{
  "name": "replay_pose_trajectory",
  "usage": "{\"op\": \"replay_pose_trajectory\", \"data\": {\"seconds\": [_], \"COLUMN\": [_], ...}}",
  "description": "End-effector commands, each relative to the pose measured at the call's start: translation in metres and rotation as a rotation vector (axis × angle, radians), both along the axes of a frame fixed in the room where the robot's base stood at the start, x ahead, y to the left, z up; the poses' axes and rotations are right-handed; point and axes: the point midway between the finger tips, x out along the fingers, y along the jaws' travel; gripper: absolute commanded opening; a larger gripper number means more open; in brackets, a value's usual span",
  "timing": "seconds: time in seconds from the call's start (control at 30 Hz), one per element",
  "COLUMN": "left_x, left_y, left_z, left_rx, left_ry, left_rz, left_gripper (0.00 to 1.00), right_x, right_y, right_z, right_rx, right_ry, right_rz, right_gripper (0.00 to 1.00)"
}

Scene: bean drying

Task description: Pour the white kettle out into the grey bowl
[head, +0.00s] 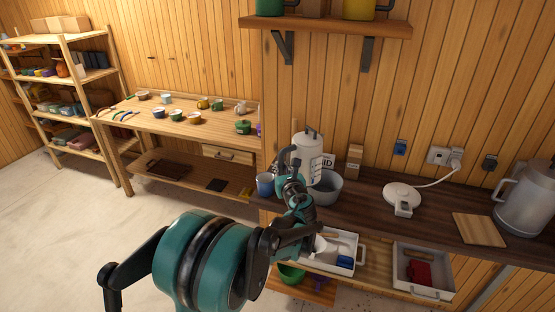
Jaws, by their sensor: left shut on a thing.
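The white kettle (309,145) is upright at the left part of the dark counter, behind my left gripper. My left gripper (289,158) is shut at the left side of the kettle, where its handle is mostly hidden by my fingers. The grey bowl (328,190) stands on the counter just in front and to the right of the kettle; my wrist covers its left part. I cannot tell whether the kettle touches the counter. The bowl's inside shows only in part. My right gripper is not in view.
A blue mug (265,184) stands left of my wrist. A white kettle base (402,194), a wooden board (479,228) and a large grey jug (526,198) are to the right. Two open drawers with white trays (423,291) jut out below. A shelf (330,24) hangs above.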

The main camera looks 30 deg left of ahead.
Motion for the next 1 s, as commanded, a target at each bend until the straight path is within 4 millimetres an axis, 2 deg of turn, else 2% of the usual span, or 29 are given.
{"op": "replay_pose_trajectory", "data": {"seconds": [0.57, 0.63, 1.0], "left_x": [-0.008, -0.010, -0.020], "left_y": [0.003, 0.002, -0.002], "left_z": [-0.042, -0.031, -0.009], "left_rx": [0.000, 0.012, 0.074], "left_ry": [-0.001, 0.023, 0.152], "left_rz": [-0.002, -0.001, 0.002], "left_gripper": [0.00, 0.00, 0.00], "right_x": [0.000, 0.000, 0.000], "right_y": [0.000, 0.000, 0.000], "right_z": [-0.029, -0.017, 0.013], "right_rx": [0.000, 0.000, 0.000], "right_ry": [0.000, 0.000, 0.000], "right_rz": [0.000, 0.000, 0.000], "right_gripper": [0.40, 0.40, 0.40]}}
